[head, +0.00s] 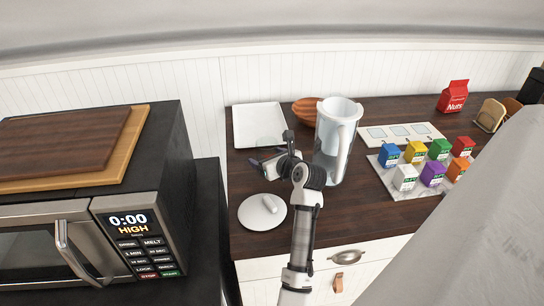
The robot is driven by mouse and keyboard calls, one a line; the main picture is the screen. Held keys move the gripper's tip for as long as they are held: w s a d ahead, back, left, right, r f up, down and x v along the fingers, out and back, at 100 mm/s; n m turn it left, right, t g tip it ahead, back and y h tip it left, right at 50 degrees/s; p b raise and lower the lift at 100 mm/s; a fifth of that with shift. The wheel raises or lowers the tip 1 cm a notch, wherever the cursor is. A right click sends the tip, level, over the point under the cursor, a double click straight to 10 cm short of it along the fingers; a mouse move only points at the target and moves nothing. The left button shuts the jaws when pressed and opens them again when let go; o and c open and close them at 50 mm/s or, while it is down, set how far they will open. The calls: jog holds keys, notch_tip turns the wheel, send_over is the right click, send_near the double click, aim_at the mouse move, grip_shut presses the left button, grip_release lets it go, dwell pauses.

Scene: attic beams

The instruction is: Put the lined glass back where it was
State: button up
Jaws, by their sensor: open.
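I cannot make out the lined glass for certain. A faint, clear shape (268,141) shows at the front of the white square tray (256,116); it may be glass, but it is too small to tell. My gripper (258,168) is open, low over the counter between the tray and a round white plate. My wrist hides part of the counter there. A large clear jug (337,138) with a white rim and handle stands upright just right of my wrist.
The round white plate (259,221) holds a small pale object. A brown wooden bowl (306,109) sits behind the jug. Several coloured boxes (411,157) stand on a tray at right. A microwave (100,225) is at left. The dark counter (350,210) is clear in front of the jug.

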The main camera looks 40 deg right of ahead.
jog(key=b+v, duration=0.3)
jog(key=v, duration=0.9)
jog(key=shift+s, duration=0.1)
